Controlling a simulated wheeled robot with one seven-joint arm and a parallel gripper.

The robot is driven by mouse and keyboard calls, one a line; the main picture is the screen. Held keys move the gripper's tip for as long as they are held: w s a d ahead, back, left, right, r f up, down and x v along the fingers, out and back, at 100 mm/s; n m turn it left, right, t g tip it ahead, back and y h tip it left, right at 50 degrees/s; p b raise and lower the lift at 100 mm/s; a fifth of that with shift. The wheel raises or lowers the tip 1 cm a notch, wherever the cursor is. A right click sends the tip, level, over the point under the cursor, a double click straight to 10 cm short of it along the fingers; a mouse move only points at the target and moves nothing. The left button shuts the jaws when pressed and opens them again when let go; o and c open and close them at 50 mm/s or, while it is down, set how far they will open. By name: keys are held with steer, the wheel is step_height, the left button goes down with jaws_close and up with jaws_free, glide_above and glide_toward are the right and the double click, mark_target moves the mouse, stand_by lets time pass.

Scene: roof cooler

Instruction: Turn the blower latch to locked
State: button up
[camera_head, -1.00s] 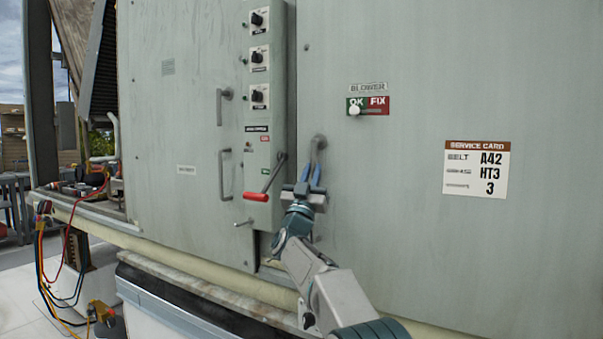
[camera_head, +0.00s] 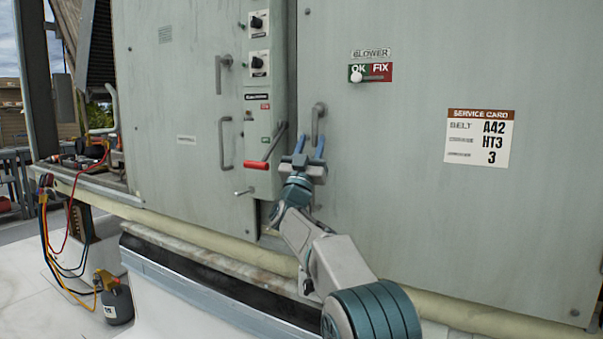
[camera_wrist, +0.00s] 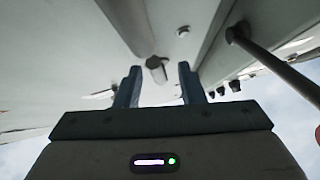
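The blower latch (camera_head: 317,122) is a grey handle on the right door, below the BLOWER label (camera_head: 370,54). It hangs down from its upper pivot, close to upright. My gripper (camera_head: 310,142) is just below the latch, its blue fingers pointing up and spread apart. In the wrist view the fingers (camera_wrist: 159,74) are open, and a handle end (camera_wrist: 156,66) shows in the gap beyond the tips. I cannot tell whether a finger touches it. A white knob (camera_head: 356,77) sits at the green OK side of the OK/FIX plate (camera_head: 378,72).
A red-gripped lever (camera_head: 257,165) is close at left of my gripper, on the switch panel. Grey pull handles (camera_head: 225,144) are on the left door. A service card (camera_head: 479,137) is at right. A ledge (camera_head: 200,263) runs below; the right door is mostly bare.

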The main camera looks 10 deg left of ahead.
steer(key=b+v, duration=0.1)
steer(key=v, duration=1.1)
steer(key=shift+s+f, duration=0.25)
steer(key=shift+s, duration=0.05)
steer(key=s+d+r+n+g+y+p, duration=0.3)
steer(key=d+n+g+y+p, duration=0.45)
steer(key=d+y+p, duration=0.2)
steer(key=s+d+f+m+g+h+p, duration=0.1)
steer(key=s+d+f+g+p, duration=0.2)
steer(key=s, duration=0.9)
steer(key=s+d+f+m+g+h+p, duration=0.1)
steer(key=s+d+f+m+g+p, duration=0.1)
steer(key=s+d+f+g+p, duration=0.2)
steer(key=s+d+f+m+g+h+p, duration=0.1)
steer(key=s+d+f+g+p, duration=0.2)
steer(key=s, duration=1.6)
steer(key=d+g+p, duration=0.3)
steer(key=d+g, duration=0.3)
steer(key=shift+s+f, duration=0.15)
steer(key=shift+s, duration=0.2)
